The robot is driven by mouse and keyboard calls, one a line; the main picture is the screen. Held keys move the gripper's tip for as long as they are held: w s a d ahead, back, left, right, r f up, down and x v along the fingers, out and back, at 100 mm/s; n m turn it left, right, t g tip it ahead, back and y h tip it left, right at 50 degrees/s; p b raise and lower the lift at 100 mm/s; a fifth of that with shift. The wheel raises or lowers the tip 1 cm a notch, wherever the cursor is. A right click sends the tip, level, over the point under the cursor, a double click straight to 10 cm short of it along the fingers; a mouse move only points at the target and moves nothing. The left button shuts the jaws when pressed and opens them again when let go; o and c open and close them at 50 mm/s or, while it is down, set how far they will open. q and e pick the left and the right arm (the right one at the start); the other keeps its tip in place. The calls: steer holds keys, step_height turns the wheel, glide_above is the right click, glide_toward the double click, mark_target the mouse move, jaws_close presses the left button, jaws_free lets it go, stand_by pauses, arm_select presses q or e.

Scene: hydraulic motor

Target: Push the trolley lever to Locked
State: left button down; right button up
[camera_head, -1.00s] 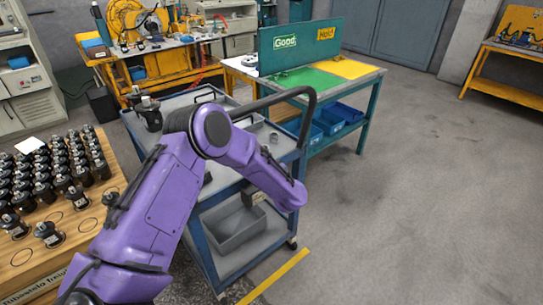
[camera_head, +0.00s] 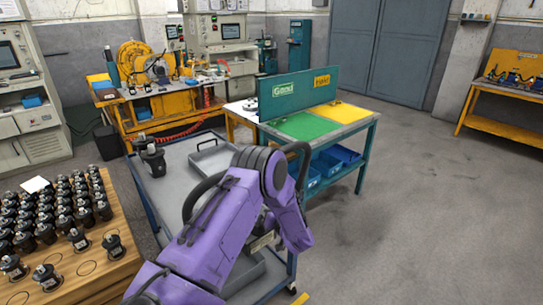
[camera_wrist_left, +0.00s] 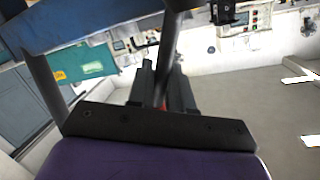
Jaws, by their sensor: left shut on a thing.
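The grey trolley (camera_head: 187,150) with a blue frame stands in the middle of the head view. My purple left arm reaches over it and hides much of its right side. In the wrist view my left gripper (camera_wrist_left: 160,78) has its two dark fingers close together. A thin red strip (camera_wrist_left: 162,103) shows between them, and a dark bar (camera_wrist_left: 171,35) runs upward just beyond. The held part looks like the trolley lever, but its Locked mark cannot be seen. The fingertips are hidden in the head view. My right gripper is not in view.
A wooden board (camera_head: 112,272) with several black motors stands at the left. One motor (camera_head: 152,160) stands on the trolley. A table with a green mat (camera_head: 303,126) and yellow mat stands behind the trolley. The floor at the right is clear.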

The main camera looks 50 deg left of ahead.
arm_select(q)
steer(key=c, duration=1.1)
jaws_free()
steer(key=shift+c, duration=0.2)
steer(key=shift+a, duration=0.1)
steer(key=b+v, duration=0.2)
steer(key=v, duration=0.8)
steer(key=shift+d, duration=0.25)
steer(key=shift+f, duration=0.1)
